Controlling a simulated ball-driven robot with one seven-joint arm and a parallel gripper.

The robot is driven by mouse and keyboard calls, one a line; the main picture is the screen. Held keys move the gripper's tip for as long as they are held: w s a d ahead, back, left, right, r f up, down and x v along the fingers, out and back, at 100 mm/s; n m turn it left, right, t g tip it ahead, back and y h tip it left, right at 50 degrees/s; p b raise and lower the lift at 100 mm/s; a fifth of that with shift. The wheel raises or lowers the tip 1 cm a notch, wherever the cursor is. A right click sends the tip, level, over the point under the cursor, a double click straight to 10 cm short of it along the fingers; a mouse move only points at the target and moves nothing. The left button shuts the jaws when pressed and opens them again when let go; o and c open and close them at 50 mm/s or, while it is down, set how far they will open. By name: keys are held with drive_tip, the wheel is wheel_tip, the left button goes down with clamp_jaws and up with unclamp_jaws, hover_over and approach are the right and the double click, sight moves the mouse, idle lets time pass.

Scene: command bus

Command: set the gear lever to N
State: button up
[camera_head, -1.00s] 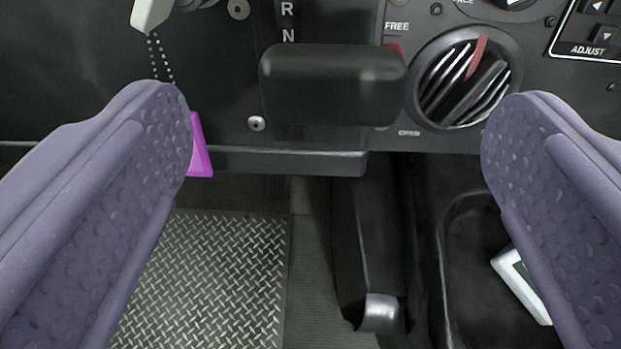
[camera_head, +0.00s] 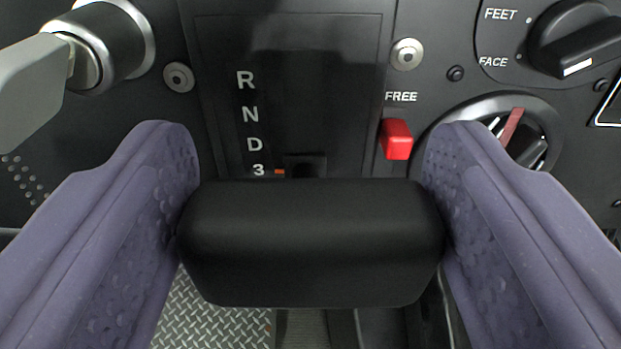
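The gear lever's black T-shaped handle (camera_head: 312,243) fills the lower middle of the view. My gripper (camera_head: 311,190) has one purple finger at each end of the handle, and both fingers appear to touch it, so it is shut on the handle. The gear scale (camera_head: 250,125) behind shows R, N, D and 3 from top to bottom. An orange marker (camera_head: 280,172) sits beside the 3. The lever's slot (camera_head: 304,165) shows just above the handle. Anything below 3 on the scale is hidden by the handle.
A red FREE button (camera_head: 397,139) is right of the slot, close to the right finger. An ignition switch with a key (camera_head: 84,58) is at upper left. A FEET/FACE knob (camera_head: 575,40) and a round dial (camera_head: 520,135) are at right. Metal tread plate (camera_head: 215,318) lies below.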

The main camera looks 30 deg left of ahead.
drive_tip(key=c, duration=0.5)
drive_tip(key=r, duration=0.1)
drive_tip(key=r+p, duration=0.1)
drive_tip(key=w+r, duration=0.1)
drive_tip(key=shift+a+r+p, duration=0.25)
drive_tip(key=shift+a+p, duration=0.05)
drive_tip(key=shift+f, duration=0.1)
drive_tip(key=o, duration=1.4)
drive_tip(key=p+v, duration=0.2)
drive_tip(key=v, duration=0.5)
drive_tip(key=shift+s+d, duration=0.2)
drive_tip(key=shift+s, duration=0.15)
